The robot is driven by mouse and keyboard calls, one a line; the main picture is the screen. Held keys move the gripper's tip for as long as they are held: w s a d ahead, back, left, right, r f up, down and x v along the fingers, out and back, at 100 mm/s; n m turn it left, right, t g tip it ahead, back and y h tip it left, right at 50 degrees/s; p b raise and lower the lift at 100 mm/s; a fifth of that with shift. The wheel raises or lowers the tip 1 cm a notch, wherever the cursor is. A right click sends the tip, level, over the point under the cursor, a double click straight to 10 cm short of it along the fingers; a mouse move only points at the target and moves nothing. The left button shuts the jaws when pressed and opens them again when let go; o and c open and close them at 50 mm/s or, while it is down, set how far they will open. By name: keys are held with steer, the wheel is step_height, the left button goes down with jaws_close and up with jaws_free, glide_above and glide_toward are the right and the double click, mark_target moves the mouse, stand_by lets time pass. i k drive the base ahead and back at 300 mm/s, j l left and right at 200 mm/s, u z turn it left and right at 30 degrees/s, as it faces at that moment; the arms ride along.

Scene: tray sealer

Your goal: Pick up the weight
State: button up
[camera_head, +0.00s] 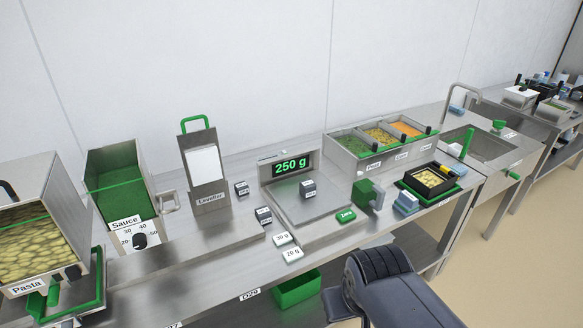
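A small dark grey weight (308,188) with a pale label stands on the steel plate of the scale (285,208). The scale's display (291,165) reads 250 g in green. My dark arm shows at the lower right, in front of the bench, apart from the scale. My gripper's fingers do not show.
A green Zero button (346,215) and a green block (368,195) are right of the scale. Food pans (354,146) stand behind, and a black tray (410,186) is farther right.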

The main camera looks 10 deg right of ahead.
mark_target(307, 187)
steer(key=i+l+u, duration=0.3)
steer(key=l, duration=0.35)
steer(key=i+l+u, duration=0.15)
steer(key=i+l, duration=0.15)
steer(key=i+l+u, duration=0.2)
steer(key=l, duration=0.2)
